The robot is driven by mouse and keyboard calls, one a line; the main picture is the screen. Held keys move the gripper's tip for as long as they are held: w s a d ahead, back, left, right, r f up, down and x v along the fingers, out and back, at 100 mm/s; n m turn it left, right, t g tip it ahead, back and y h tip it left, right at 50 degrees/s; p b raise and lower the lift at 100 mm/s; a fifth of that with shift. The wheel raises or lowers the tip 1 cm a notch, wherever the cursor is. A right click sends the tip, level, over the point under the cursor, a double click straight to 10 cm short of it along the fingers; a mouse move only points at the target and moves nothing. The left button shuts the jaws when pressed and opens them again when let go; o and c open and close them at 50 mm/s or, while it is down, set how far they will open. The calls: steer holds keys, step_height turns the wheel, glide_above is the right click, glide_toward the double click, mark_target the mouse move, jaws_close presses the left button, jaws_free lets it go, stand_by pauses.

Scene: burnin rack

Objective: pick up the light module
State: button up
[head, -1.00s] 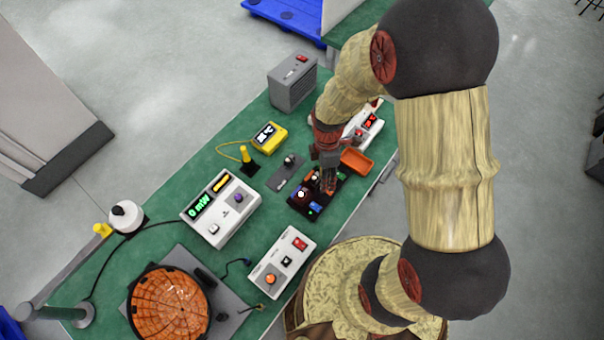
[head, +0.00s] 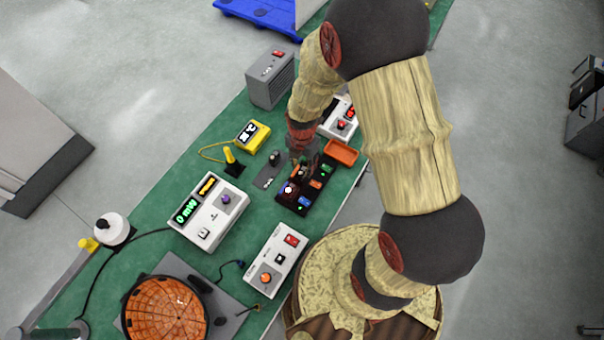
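A black tray (head: 305,205) near the table's right edge holds several small coloured modules. A module with a round white top (head: 288,187) sits at its left side; it may be the light module, but I cannot tell for sure. Blue, orange and green modules show beside it. My gripper (head: 300,174) points down at the tray's upper left part, close to the white-topped module.
An orange bin (head: 341,152) is just beyond the tray. A grey plate with a black knob (head: 265,181) is at its left. A white meter (head: 211,214) and a white switch box (head: 277,262) stand nearer. A grey box (head: 270,84) and yellow device (head: 251,137) are farther back.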

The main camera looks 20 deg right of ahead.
mark_target(302, 170)
step_height(302, 170, down, 4)
steer(key=shift+r, duration=0.15)
steer(key=shift+c, duration=1.4)
jaws_close()
